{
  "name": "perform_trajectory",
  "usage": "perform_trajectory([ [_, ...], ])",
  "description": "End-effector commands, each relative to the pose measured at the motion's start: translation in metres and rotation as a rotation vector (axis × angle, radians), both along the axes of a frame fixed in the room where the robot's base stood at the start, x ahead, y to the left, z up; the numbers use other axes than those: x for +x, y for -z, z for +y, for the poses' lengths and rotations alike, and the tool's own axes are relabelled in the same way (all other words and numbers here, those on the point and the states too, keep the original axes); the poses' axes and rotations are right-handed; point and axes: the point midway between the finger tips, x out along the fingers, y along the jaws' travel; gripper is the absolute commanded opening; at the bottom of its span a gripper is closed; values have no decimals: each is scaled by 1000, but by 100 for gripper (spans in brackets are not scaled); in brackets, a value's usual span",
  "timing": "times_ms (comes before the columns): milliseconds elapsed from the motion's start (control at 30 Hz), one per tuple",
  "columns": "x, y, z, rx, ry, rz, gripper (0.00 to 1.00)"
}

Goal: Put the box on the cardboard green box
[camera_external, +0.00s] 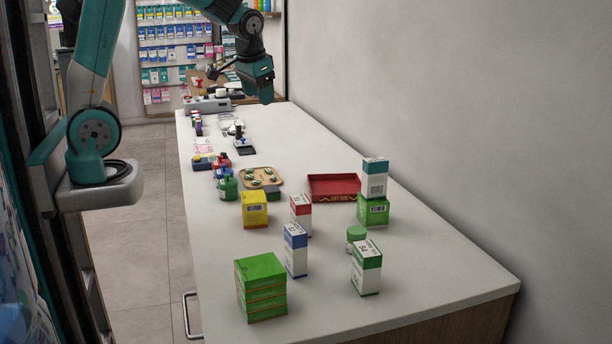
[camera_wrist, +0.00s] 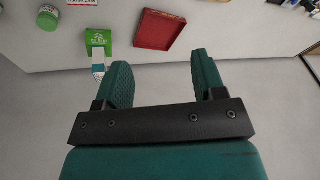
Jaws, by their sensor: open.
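My gripper (camera_wrist: 160,60) is open and empty in the wrist view, its two teal fingers well apart. In the external view my gripper (camera_external: 262,92) hangs above the far end of the counter, well away from the boxes. A white box with a teal top (camera_external: 375,178) stands upright on a green cardboard box (camera_external: 374,212) at the counter's right side. In the wrist view this white box (camera_wrist: 98,66) shows beside the left finger, and the green box (camera_wrist: 99,38) is above it in the picture. A stack of flat green boxes (camera_external: 261,287) stands at the near left.
A red tray (camera_external: 333,187) lies left of the green box. Yellow (camera_external: 254,209), red-white (camera_external: 301,214), blue-white (camera_external: 296,249) and green-white (camera_external: 366,268) boxes and a green-capped jar (camera_external: 356,238) stand nearby. A wall runs along the right. The counter's near right is clear.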

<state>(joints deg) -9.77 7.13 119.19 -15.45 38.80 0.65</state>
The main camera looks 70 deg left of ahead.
Motion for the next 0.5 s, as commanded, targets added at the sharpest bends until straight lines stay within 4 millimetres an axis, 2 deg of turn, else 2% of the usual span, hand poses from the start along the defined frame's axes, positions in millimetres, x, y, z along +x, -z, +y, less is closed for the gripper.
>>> perform_trajectory([
  [33,-42,-6,8,18,-56,16,63],
  [100,-94,-7,16,41,-130,46,63],
  [200,-152,-3,21,66,-210,80,63],
  [300,-188,1,23,80,-260,102,63],
  [333,-194,2,23,83,-270,107,63],
  [400,-204,4,23,88,-284,113,63],
  [500,-207,5,23,89,-287,117,63],
])
